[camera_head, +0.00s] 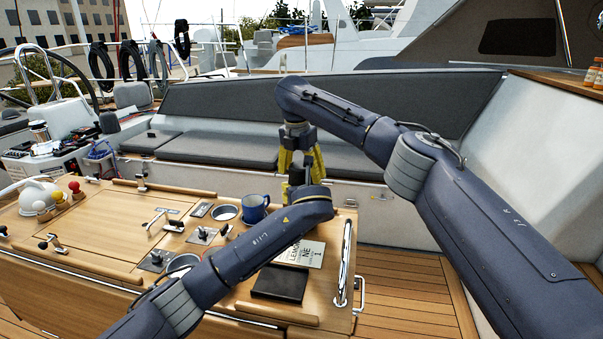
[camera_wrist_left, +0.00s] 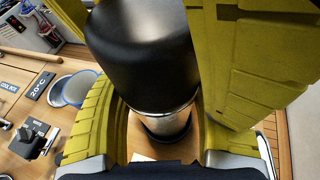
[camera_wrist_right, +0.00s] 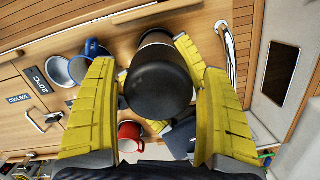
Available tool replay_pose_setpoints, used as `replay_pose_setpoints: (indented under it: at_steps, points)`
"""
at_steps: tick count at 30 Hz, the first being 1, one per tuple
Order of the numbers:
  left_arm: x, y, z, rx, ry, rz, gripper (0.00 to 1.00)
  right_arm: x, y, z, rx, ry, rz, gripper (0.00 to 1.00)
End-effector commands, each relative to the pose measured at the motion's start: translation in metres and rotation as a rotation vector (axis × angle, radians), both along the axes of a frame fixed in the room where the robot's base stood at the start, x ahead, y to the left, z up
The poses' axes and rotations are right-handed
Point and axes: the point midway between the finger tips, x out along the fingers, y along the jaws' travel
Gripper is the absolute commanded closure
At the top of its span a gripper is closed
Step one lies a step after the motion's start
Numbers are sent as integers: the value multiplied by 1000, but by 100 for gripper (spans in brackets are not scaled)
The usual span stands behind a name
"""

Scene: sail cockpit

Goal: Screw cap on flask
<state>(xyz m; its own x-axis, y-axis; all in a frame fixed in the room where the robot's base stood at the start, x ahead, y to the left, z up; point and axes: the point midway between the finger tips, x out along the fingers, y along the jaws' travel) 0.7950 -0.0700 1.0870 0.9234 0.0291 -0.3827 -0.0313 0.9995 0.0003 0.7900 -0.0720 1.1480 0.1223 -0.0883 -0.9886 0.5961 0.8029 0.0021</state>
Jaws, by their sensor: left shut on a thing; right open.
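The flask shows in the left wrist view as a silver body (camera_wrist_left: 166,124) with a dark lower end. A large black cap (camera_wrist_left: 142,50) sits over its top; I cannot tell how far it is threaded. My left gripper (camera_wrist_left: 163,138) is shut around the silver body. The cap also shows from above in the right wrist view (camera_wrist_right: 158,90), hiding most of the flask. My right gripper (camera_head: 302,163) points down over the cap, its open fingers on either side with gaps visible in its wrist view (camera_wrist_right: 160,80).
A blue mug (camera_head: 254,208) stands on the wooden table (camera_head: 110,232) beside a round recess (camera_head: 225,212). A dark pad (camera_head: 280,284) and a printed card (camera_head: 302,254) lie near the right end. A metal rail (camera_head: 344,262) edges it. A red mug (camera_wrist_right: 131,134) shows in the right wrist view.

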Motion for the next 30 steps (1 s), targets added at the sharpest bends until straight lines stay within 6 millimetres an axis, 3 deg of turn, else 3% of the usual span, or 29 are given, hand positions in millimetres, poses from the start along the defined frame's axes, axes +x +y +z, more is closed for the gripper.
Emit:
replay_pose_setpoints:
  at_steps: [8,21,28,30]
  points:
    - [0,-1,1,-1,-2,-1,100,0,1,4,2,0,1,18]
    - [0,-1,1,-1,-2,-1,100,0,1,45,2,0,1,18]
    - [0,-1,1,-1,-2,-1,100,0,1,45,1,0,1,18]
    - [0,-1,1,-1,-2,-1,100,0,1,45,1,0,1,11]
